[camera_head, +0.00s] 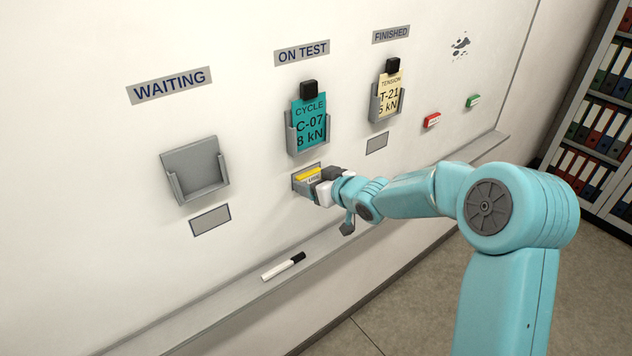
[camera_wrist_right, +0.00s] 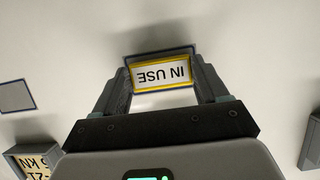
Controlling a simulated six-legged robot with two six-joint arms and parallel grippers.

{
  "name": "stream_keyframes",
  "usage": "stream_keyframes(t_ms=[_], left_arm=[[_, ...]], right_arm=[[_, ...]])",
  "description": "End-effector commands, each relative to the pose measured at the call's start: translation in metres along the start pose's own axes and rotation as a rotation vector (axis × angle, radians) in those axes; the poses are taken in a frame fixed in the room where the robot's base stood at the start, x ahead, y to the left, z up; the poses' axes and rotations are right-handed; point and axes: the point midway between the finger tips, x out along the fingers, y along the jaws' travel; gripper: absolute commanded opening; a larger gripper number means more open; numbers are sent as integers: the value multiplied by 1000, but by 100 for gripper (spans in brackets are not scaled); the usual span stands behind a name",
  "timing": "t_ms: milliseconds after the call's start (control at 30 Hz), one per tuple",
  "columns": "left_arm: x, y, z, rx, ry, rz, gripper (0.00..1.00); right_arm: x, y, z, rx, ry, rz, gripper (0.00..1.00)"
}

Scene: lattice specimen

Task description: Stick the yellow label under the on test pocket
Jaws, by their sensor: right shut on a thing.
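The yellow label (camera_head: 308,175) is held by my right gripper (camera_head: 316,182) at the outlined rectangle (camera_head: 294,183) under the ON TEST pocket (camera_head: 308,136). In the right wrist view the label (camera_wrist_right: 161,74) has a yellow border and reads IN USE, upside down in that picture. My right gripper's fingers (camera_wrist_right: 163,84) are on its two sides, and the dark outline shows around and behind it. I cannot tell whether the label touches the board. A teal CYCLE card (camera_head: 311,118) stands in the ON TEST pocket. My left gripper is not in view.
The WAITING pocket (camera_head: 196,168) is empty; the FINISHED pocket (camera_head: 385,108) holds a cream card (camera_head: 390,90). Bare rectangles sit under both. Red (camera_head: 432,120) and green (camera_head: 473,101) magnets are at right. A marker (camera_head: 284,267) lies on the ledge (camera_head: 225,304) below.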

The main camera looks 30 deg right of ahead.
Motion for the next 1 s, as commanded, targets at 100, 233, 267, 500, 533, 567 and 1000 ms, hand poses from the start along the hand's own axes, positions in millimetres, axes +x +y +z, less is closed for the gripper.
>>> stream_keyframes(t_ms=[100, 233, 267, 500, 533, 567, 1000], left_arm=[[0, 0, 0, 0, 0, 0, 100], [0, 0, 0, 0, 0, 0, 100], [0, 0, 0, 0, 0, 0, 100], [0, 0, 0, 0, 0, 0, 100], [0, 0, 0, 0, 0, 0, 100], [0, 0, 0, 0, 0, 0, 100], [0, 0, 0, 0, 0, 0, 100]], right_arm=[[2, 0, -2, 0, 3, -1, 46], [2, 0, -2, -1, 4, -1, 46], [2, 0, -2, -1, 5, -1, 46], [2, 0, -3, -1, 6, -1, 99], [2, 0, -3, -1, 5, 0, 100], [2, 0, -2, -1, 5, 0, 100], [2, 0, -1, 0, 2, 0, 100]])
